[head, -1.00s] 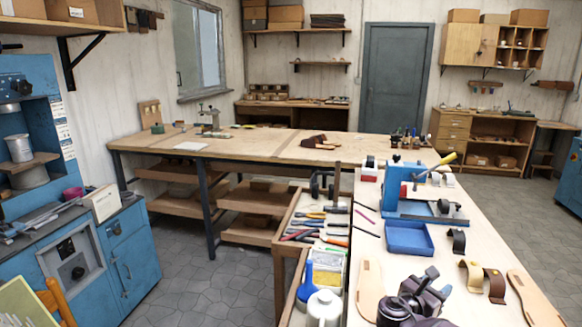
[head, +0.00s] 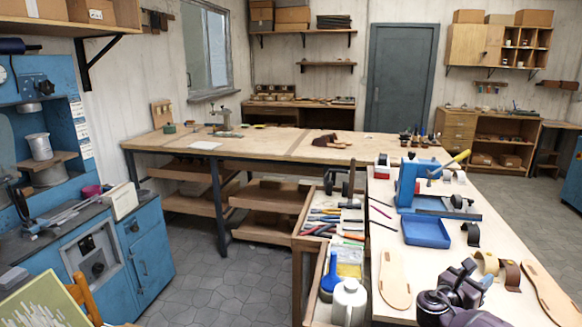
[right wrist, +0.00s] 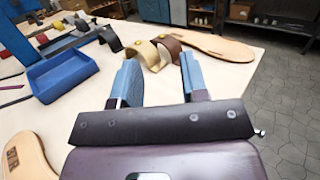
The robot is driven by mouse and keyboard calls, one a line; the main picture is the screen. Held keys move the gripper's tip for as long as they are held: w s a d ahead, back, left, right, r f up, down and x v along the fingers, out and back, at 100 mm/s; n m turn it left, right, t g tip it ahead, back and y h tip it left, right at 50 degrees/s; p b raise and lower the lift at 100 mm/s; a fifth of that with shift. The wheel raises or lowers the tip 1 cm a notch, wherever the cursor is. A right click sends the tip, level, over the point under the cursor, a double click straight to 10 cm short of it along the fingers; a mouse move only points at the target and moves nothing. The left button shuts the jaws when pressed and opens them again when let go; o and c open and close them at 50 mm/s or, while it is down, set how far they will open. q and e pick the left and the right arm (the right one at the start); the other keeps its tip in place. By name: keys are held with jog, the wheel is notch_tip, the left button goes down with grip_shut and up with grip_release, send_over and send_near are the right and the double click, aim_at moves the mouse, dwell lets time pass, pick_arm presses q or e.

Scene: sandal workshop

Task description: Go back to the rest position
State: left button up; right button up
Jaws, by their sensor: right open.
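My right gripper (head: 478,273) is low over the right workbench (head: 400,240) in the head view, with its jaws open. In the right wrist view, its two blue-grey fingers stand apart with nothing gripped between them (right wrist: 162,75). A cream strap (right wrist: 143,52) and a brown strap (right wrist: 170,44) lie on the bench just beyond the fingertips. In the head view, the cream strap (head: 487,262) is partly behind the gripper, and the brown strap (head: 512,275) is right of it. My left gripper is not in view.
Sole-shaped pieces (head: 394,280) (head: 545,290), a blue tray (head: 427,232), a dark strap (head: 471,233) and a blue press (head: 410,185) occupy the bench. A tool tray (head: 320,235) adjoins its left side. Blue machines (head: 145,250) stand left. The middle floor (head: 235,285) is clear.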

jog(key=s+d+r+g+h, duration=0.1)
jog(key=s+d+r+h, duration=0.1)
jog(key=d+r, duration=0.45)
jog(key=s+d+r+h, duration=0.2)
jog(key=d+r, duration=0.2)
jog(key=d, duration=0.5)
jog(key=s+f+m+t+y, duration=0.1)
jog(key=s+f+y, duration=0.25)
jog(key=f, duration=0.45)
jog(key=s+f+m+t+y, duration=0.1)
jog(key=s+f+y, duration=0.25)
jog(key=f, duration=0.35)
jog(key=s+a+f+m+y, duration=0.55)
jog(key=s+f+y, duration=0.25)
jog(key=s+f, duration=0.25)
jog(key=s+a+r+m+y, duration=0.1)
jog(key=s+a+m+y, duration=0.6)
jog(key=s, duration=0.4)
jog(key=a+f+m+t, duration=0.1)
jog(key=a+m, duration=0.3)
jog(key=a, duration=0.6)
jog(key=a+f+m+t+h, duration=0.1)
jog(key=a+f+m, duration=0.3)
jog(key=a, duration=0.7)
jog(key=shift+w+f, duration=0.2)
jog(key=shift+w, duration=0.2)
